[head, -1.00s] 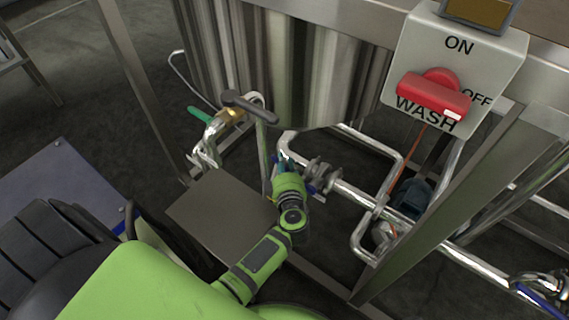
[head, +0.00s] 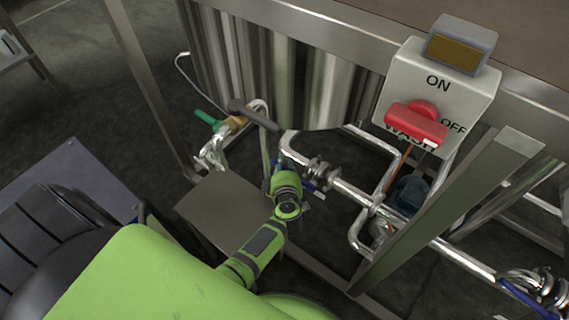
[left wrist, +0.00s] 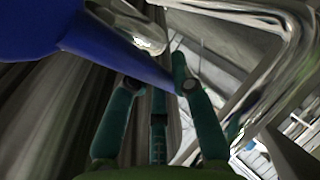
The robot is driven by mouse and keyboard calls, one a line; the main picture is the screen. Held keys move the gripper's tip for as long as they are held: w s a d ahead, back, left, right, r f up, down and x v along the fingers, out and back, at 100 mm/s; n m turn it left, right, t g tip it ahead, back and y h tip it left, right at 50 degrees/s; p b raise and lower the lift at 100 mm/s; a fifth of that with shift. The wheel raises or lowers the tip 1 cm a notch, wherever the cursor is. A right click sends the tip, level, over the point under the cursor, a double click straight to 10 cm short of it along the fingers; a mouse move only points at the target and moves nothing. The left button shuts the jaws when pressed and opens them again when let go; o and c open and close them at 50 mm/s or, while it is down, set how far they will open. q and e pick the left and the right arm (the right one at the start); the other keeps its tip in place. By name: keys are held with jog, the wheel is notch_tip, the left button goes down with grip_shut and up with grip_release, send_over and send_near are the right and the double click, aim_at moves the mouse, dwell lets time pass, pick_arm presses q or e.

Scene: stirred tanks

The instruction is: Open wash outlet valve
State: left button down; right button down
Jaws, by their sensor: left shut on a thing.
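The wash outlet valve's blue lever handle crosses the left wrist view (left wrist: 115,45), broad at the upper left and narrowing to its tip between my fingers. My left gripper (left wrist: 158,84) is shut on this blue handle with its dark green fingers. In the head view my left gripper (head: 284,164) reaches down to the pipe under the tank, and only a bit of the blue handle (head: 311,187) shows beside it. The valve body is mostly hidden behind my gripper. My right gripper is in neither view.
A white box marked WASH (head: 441,89) with a red switch (head: 416,124) hangs at the right. A green-handled valve (head: 207,118) sits to the left. Steel pipes (head: 360,201), a frame leg (head: 445,210) and a metal plate (head: 222,208) surround my arm.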

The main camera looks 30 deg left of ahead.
pick_arm(q)
jog(key=c, duration=1)
grip_release()
jog(key=shift+c, duration=0.2)
jog(key=shift+d, duration=0.1)
jog(key=shift+s+d, duration=0.1)
jog(key=shift+s, duration=0.15)
jog(key=v, duration=0.7)
jog(key=shift+r, duration=0.25)
jog(key=shift+s+d, duration=0.1)
jog(key=shift+s, duration=0.05)
